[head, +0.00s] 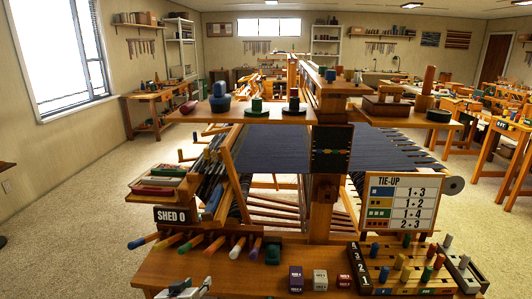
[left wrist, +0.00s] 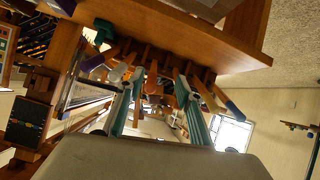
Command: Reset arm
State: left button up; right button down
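My left gripper (head: 185,288) shows at the bottom edge of the head view, in front of the loom's front shelf (head: 225,268) and below its row of pegs. In the left wrist view my left gripper (left wrist: 158,105) has its two teal-padded fingers apart, with nothing held between them. Coloured pegs (left wrist: 205,92) and the wooden shelf edge (left wrist: 200,40) lie beyond the fingers in that view. Most of my left arm is outside the head view. My right gripper is not in view.
The floor loom (head: 325,200) stands straight ahead with dark cloth (head: 270,148). Its front shelf holds small purple (head: 296,279) and white (head: 320,280) blocks and a numbered peg board (head: 395,262). A tie-up card (head: 402,202) stands at right. Open floor (head: 65,215) lies to the left.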

pick_arm(q)
jog(key=s+d+f+m+h, duration=0.1)
jog(key=s+f+m, duration=0.2)
jog(key=s, duration=1.1)
jog(key=s+d+f+m+g+h, duration=0.1)
jog(key=s+d+f+m, duration=0.1)
jog(key=s+f, duration=0.6)
jog(key=s, duration=0.5)
jog(key=shift+s+f+m, duration=0.3)
jog(key=shift+s+m, duration=0.05)
jog(key=shift+m, duration=0.05)
